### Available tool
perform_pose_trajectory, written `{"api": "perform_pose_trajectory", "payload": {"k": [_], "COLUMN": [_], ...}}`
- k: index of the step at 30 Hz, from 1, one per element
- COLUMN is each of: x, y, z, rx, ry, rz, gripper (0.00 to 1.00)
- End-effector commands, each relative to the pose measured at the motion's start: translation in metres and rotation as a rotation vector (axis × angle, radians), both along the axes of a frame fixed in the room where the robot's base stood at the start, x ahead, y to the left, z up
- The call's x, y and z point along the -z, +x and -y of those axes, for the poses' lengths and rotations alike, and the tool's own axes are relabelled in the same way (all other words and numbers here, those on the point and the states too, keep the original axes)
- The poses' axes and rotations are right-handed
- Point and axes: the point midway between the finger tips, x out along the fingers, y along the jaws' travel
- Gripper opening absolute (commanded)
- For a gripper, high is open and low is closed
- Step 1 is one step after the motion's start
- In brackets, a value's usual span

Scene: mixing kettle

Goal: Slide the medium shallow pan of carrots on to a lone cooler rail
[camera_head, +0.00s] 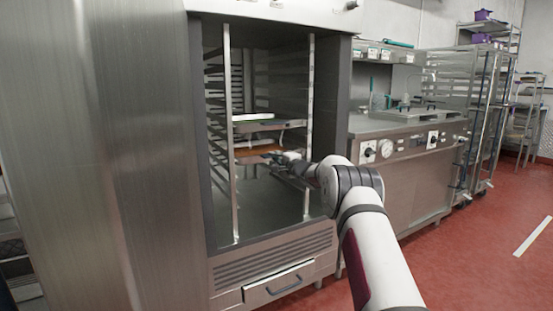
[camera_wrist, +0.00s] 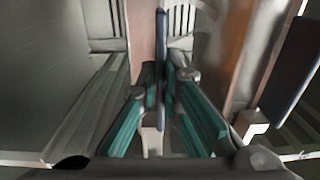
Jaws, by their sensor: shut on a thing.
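The shallow pan of carrots (camera_head: 258,151), its contents orange-brown, is inside the open cooler, roughly level, below another metal pan. My gripper (camera_head: 277,157) reaches in from the right at the pan's front right edge. An orange-brown band also shows to the right in that view. The cooler rails (camera_head: 217,120) run up the left side. Whether the pan rests on a rail pair cannot be told.
Another shallow metal pan (camera_head: 268,124) sits just above. The cooler's upright posts (camera_head: 229,130) stand on both sides of the opening. Free room lies below, above the cooler floor. A steel kettle unit (camera_head: 405,150) stands to the right.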

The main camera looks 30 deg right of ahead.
Motion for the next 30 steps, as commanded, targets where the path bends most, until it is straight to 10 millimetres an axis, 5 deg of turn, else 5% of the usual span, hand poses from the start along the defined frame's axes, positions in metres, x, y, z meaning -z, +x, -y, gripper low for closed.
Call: {"api": "perform_pose_trajectory", "payload": {"k": [8, 9, 11, 17, 21, 30], "x": [-0.006, -0.006, -0.006, -0.003, 0.004, 0.001], "y": [0.000, 0.000, 0.000, 0.000, 0.000, -0.001], "z": [-0.001, -0.001, -0.001, 0.000, 0.001, 0.000], "rx": [-0.002, -0.002, -0.002, -0.001, 0.002, 0.001], "ry": [-0.001, -0.001, -0.002, -0.001, 0.001, 0.000], "rz": [0.010, 0.010, 0.010, 0.004, -0.007, -0.002], "gripper": [0.00, 0.15, 0.29, 0.30, 0.50, 0.50]}}
